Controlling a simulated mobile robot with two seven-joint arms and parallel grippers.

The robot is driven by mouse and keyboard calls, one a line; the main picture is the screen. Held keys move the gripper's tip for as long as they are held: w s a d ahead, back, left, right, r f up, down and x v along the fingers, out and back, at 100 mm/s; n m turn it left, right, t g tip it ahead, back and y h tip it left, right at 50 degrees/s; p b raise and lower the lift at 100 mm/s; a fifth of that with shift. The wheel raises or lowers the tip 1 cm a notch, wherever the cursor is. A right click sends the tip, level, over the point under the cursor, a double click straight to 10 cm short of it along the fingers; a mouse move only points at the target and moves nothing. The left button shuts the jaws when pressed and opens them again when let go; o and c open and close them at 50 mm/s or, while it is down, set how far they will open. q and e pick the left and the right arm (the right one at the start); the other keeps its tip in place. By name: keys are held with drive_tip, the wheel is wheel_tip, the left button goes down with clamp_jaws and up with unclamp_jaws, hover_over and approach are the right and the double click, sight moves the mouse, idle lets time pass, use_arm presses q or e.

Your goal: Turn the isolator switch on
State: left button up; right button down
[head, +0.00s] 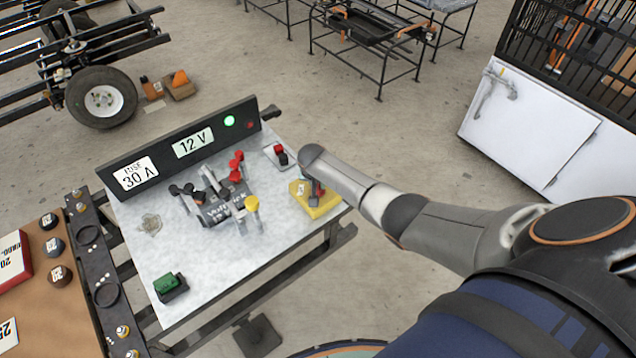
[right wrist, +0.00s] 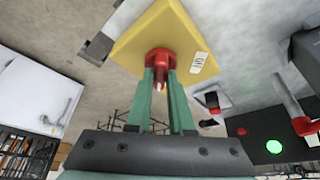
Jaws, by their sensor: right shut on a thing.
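The isolator switch is a yellow box (head: 325,208) at the right edge of the white worktop. In the right wrist view the yellow box (right wrist: 140,35) carries a red knob (right wrist: 160,56) and a small white label (right wrist: 198,62), which seems to read OFF. My right gripper (head: 316,188) reaches the box from the right. In the right wrist view its green fingers (right wrist: 160,78) are shut on the red knob, one on each side. The gripper mostly hides the knob in the head view. My left gripper is not in view.
A black panel (head: 150,158) marked 30 A and 12 V stands along the worktop's back, with a green lamp (head: 229,121) lit. A small red-topped part (head: 281,154) sits behind the switch; a green block (head: 168,284) lies front left.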

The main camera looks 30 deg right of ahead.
drive_tip(key=c, duration=0.8)
unclamp_jaws()
drive_tip(key=shift+r, duration=0.1)
drive_tip(key=v, duration=1.2)
drive_tip(key=shift+s, duration=0.1)
drive_tip(key=s+a+f+n+t+y, duration=0.4)
drive_tip(key=s+a+f+n, duration=0.55)
drive_tip(key=s, duration=0.65)
drive_tip(key=s+a+t+y, duration=0.1)
drive_tip(key=s+a+t, duration=0.1)
drive_tip(key=s+a, duration=0.2)
drive_tip(key=s, duration=0.3)
drive_tip(key=shift+s+a+r+n, duration=0.15)
drive_tip(key=shift+a+r+n, duration=0.1)
drive_tip(key=shift+n, duration=0.1)
